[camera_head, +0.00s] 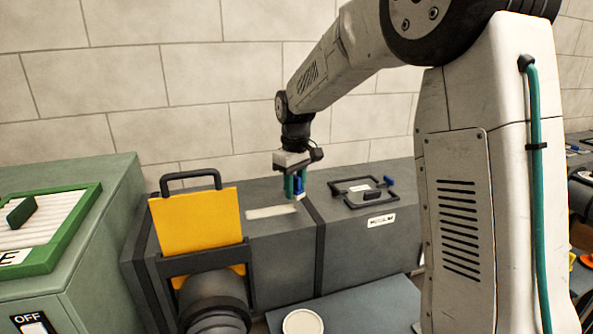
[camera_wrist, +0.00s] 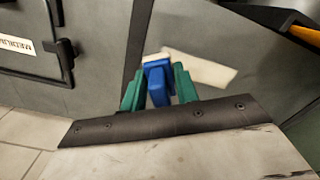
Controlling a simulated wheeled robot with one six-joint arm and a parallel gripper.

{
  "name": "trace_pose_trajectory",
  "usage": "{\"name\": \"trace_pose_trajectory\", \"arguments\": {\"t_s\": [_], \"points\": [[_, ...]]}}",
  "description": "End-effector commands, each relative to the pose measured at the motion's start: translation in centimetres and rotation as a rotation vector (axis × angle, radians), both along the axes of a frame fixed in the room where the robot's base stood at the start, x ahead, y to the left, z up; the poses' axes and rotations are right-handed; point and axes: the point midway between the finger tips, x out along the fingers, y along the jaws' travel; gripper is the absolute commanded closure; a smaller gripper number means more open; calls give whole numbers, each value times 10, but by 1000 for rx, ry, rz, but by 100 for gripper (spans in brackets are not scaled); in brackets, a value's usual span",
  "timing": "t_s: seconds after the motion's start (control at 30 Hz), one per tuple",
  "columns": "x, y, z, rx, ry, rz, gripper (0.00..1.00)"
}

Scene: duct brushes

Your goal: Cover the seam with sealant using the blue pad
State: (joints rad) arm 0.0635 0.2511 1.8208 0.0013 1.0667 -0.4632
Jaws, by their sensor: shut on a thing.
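My gripper (camera_head: 295,186) has green fingers and is shut on the blue pad (camera_wrist: 158,84), which has a pale end face. In the head view the blue pad (camera_head: 299,187) hangs just above the top of the grey duct. A dark band across the duct (camera_head: 319,245) looks like the seam; it also shows in the wrist view (camera_wrist: 138,40). A pale strip (camera_head: 271,212) lies on the duct top left of that band, and in the wrist view the strip (camera_wrist: 200,68) is partly behind the pad. I cannot tell whether the pad touches the duct or whether the strip is sealant.
A yellow plate with a black handle (camera_head: 197,222) stands upright at the duct's left end. A framed hatch (camera_head: 361,193) is right of the band. A round white-topped tub (camera_head: 303,322) stands in front on a grey surface (camera_head: 355,312). A green cabinet (camera_head: 95,212) is at left.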

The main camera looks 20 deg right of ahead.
Motion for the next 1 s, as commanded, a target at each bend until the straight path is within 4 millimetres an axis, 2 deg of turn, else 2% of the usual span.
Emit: {"name": "trace_pose_trajectory", "arguments": {"t_s": [0.2,0.5,1.0], "points": [[0,2,22,0,-2,3,91],[0,4,43,0,-2,5,91],[0,4,45,0,0,5,91]]}}
